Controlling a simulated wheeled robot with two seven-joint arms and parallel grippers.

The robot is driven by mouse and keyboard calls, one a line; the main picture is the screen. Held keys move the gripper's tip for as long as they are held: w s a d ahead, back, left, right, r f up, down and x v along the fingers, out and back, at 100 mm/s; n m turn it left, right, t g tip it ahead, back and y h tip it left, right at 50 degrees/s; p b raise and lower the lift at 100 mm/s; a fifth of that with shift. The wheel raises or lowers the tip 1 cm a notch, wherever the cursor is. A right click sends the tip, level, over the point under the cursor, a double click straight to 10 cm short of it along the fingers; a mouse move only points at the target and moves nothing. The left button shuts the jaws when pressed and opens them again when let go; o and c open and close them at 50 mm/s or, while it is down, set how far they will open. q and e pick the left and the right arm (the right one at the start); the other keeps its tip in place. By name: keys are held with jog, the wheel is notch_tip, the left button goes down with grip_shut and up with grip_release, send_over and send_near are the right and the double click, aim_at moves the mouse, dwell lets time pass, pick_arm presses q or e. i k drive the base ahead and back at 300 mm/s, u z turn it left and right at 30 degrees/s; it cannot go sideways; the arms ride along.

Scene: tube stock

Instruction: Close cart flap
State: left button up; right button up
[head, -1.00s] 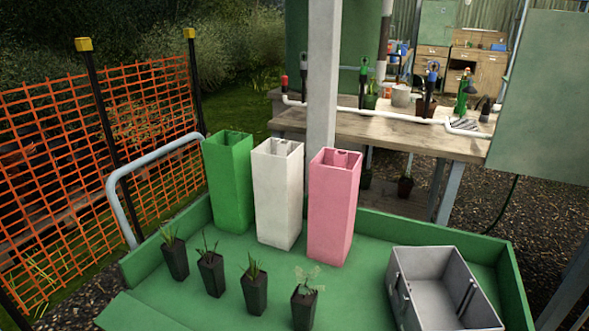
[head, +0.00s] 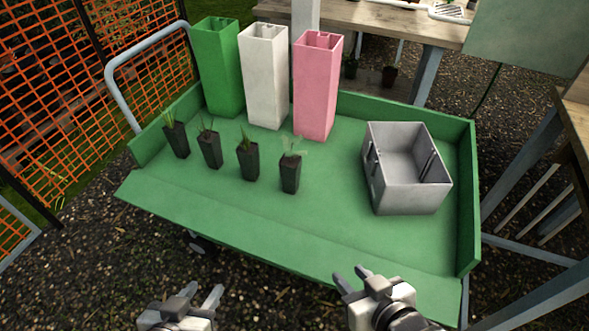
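The green cart (head: 330,205) stands in front of me with raised walls at the left, back and right. Its front flap (head: 290,242) is folded down and outward, a long green panel along the near edge, sloping slightly below the bed. My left gripper (head: 202,291) is low in the picture, in front of the flap's left half, fingers apart and empty. My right gripper (head: 351,274) is at the near edge of the flap's right half in the picture, fingers apart and empty. I cannot tell whether it touches the flap.
On the bed stand green (head: 218,70), white (head: 264,80) and pink (head: 317,90) tall bins, several potted seedlings (head: 248,162) and a grey open box (head: 405,190) at the right. All are behind the flap. A wooden bench (head: 420,22) is behind; orange fence mesh (head: 60,90) is left.

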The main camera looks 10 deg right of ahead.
aim_at(438, 299)
jog(key=z, duration=1.2)
jog(key=k, duration=0.8)
jog(key=z, duration=0.8)
jog(key=i, duration=0.85)
jog(key=u, duration=1.8)
